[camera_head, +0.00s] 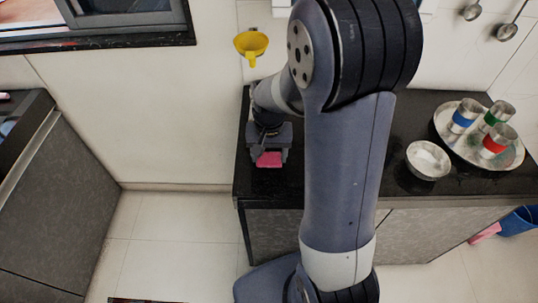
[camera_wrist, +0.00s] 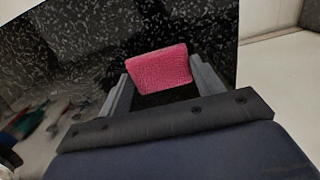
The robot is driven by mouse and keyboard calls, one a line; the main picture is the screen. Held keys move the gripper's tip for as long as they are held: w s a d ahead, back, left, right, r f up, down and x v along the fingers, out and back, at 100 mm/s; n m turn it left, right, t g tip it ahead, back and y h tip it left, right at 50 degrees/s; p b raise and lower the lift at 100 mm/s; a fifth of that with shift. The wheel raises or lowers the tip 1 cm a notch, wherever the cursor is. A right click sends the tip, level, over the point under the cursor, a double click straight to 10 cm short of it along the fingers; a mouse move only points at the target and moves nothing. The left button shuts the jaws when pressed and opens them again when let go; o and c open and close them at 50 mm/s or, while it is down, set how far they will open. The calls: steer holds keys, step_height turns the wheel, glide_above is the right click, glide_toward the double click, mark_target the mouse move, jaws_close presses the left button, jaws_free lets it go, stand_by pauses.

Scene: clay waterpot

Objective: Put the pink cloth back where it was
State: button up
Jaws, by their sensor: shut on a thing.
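The pink cloth (camera_head: 268,160) is a small folded piece at the left end of the dark counter (camera_head: 400,185). My gripper (camera_head: 269,153) points down over that end and is shut on the cloth. In the wrist view the cloth (camera_wrist: 158,70) lies between the two fingers of my gripper (camera_wrist: 161,72), with dark speckled stone behind it. I cannot tell whether the cloth touches the counter top.
A yellow funnel (camera_head: 251,44) is by the wall behind my gripper. A metal bowl (camera_head: 428,160) and a round tray (camera_head: 508,160) with colour-banded cups stand at the right. A blue bucket (camera_head: 519,221) is at the lower right. The floor left of the counter is clear.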

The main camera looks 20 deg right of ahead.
mark_target(269, 157)
steer(key=shift+f, duration=0.25)
steer(key=shift+f, duration=0.2)
steer(key=o, duration=1)
step_height(269, 157, up, 12)
steer(key=p, duration=0.1)
steer(key=shift+r, duration=0.25)
